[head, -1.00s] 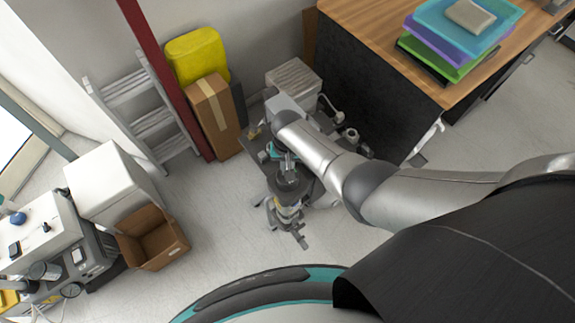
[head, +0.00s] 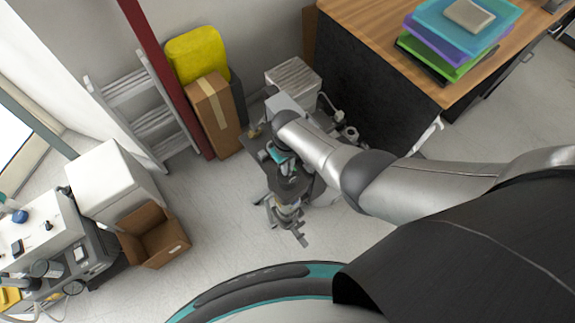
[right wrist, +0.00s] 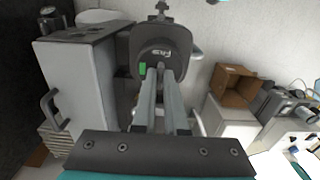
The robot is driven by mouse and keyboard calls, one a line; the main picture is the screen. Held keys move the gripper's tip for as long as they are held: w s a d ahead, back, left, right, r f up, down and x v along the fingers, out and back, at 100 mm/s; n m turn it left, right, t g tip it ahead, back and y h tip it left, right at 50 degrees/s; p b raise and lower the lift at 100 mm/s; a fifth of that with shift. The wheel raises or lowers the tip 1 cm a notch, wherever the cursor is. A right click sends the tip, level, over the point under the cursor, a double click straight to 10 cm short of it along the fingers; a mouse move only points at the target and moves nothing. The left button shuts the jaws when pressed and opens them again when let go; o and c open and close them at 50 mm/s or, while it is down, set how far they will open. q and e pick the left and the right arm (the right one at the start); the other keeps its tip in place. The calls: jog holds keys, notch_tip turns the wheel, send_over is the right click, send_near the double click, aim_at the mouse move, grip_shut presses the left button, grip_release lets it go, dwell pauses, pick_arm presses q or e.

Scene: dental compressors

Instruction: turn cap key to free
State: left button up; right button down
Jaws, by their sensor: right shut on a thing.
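The dark round cap (right wrist: 158,45) with light lettering is in the upper middle of the right wrist view. A green mark (right wrist: 142,68) shows on its left side. My right gripper (right wrist: 160,82) has its two fingers close together against the cap's near face, shut on the cap key, which is mostly hidden between them. In the head view, my right gripper (head: 287,171) reaches down onto the dark top of the compressor unit (head: 288,212), which stands on the floor. My left gripper is not in view.
A grey box-shaped unit with a handle (right wrist: 80,85) stands left of the cap in the right wrist view. In the head view, a wooden-topped desk (head: 375,25) is at the upper right, and an open cardboard box (head: 160,246) is on the left.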

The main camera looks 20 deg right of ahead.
dwell(0.5)
jog(key=c, duration=0.9)
grip_release()
jog(key=shift+c, duration=0.2)
jog(key=shift+r, duration=0.1)
jog(key=shift+r+p, duration=0.25)
jog(key=shift+p, duration=0.05)
notch_tip(320, 180, up, 14)
jog(key=p, duration=0.5)
jog(key=shift+r+p, duration=0.25)
jog(key=shift+p, duration=0.05)
